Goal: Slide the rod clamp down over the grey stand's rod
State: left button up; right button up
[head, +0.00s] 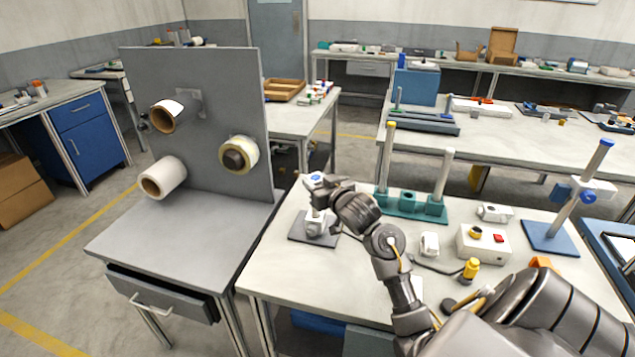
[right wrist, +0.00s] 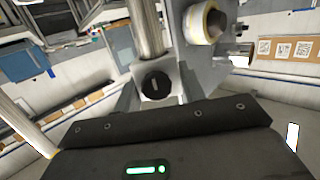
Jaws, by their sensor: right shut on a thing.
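The grey stand (head: 301,232) is on the left part of the front table, with a pale block low on its rod. In the right wrist view the clamp (right wrist: 178,82) is grey with a black round knob (right wrist: 155,86), between the fingers of the gripper (right wrist: 155,92). A shiny metal cylinder (right wrist: 150,30) runs behind the knob. I cannot tell whether the clamp is around the rod or only above it. My left gripper is not in view.
A teal stand (head: 408,205) with two upright rods is close to the right of my gripper. A white box with buttons (head: 484,246) and a blue stand (head: 551,236) are further right. A grey upright panel (head: 215,80) with reels is on the left.

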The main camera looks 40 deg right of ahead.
jog(key=shift+f+b, duration=1.4)
jog(key=shift+f, duration=1.1)
